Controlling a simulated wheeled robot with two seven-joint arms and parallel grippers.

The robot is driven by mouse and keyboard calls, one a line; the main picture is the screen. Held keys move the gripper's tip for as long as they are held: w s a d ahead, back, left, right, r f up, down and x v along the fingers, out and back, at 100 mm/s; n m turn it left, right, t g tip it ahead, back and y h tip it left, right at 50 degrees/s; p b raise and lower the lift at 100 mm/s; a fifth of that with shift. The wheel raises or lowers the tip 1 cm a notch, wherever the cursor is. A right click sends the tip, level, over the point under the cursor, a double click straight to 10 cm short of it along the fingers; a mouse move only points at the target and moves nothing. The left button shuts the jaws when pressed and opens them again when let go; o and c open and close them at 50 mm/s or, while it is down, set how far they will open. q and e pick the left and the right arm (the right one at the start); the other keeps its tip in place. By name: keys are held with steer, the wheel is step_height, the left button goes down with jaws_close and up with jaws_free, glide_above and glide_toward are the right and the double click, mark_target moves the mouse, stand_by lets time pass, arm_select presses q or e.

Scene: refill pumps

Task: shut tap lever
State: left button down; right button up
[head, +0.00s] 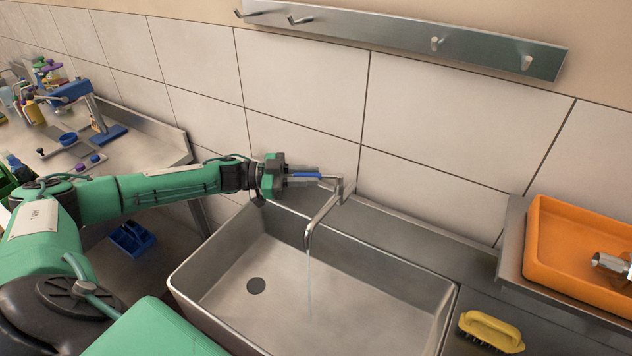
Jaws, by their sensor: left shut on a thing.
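The tap (318,219) stands at the back of the sink, with its spout bent down over the basin. A thin stream of water (309,285) runs from the spout into the sink. The tap's blue lever (306,174) points left from the top of the tap. My left gripper (304,176) is level with the lever and shut on it; the fingers lie along both sides of the blue part. My right gripper is not in the view.
The steel sink (190,258) has a dark drain and is otherwise empty. A yellow brush (491,331) lies to its right, near an orange tray (545,255) on a ledge. A hook rail (400,35) is on the wall above. A bench with bottles (34,112) stands at left.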

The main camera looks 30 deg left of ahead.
mark_target(332, 173)
arm_select(q)
steer(key=w+m+g+h+b, duration=0.1)
steer(key=m+g+b, duration=0.1)
steer(key=g, duration=0.1)
steer(key=w+m+g+b, duration=0.1)
steer(key=m+g+b, duration=0.1)
steer(key=g, duration=0.1)
steer(key=w+a+m+g+h+b, duration=0.1)
steer(key=w+m+g+b, duration=0.1)
steer(key=g, duration=0.1)
steer(key=shift+a+h+b, duration=0.1)
steer(key=shift+h+b, duration=0.2)
steer(key=shift+b, duration=0.05)
steer(key=c, duration=1.5)
jaws_free()
steer(key=shift+o, duration=1)
steer(key=shift+w, duration=0.1)
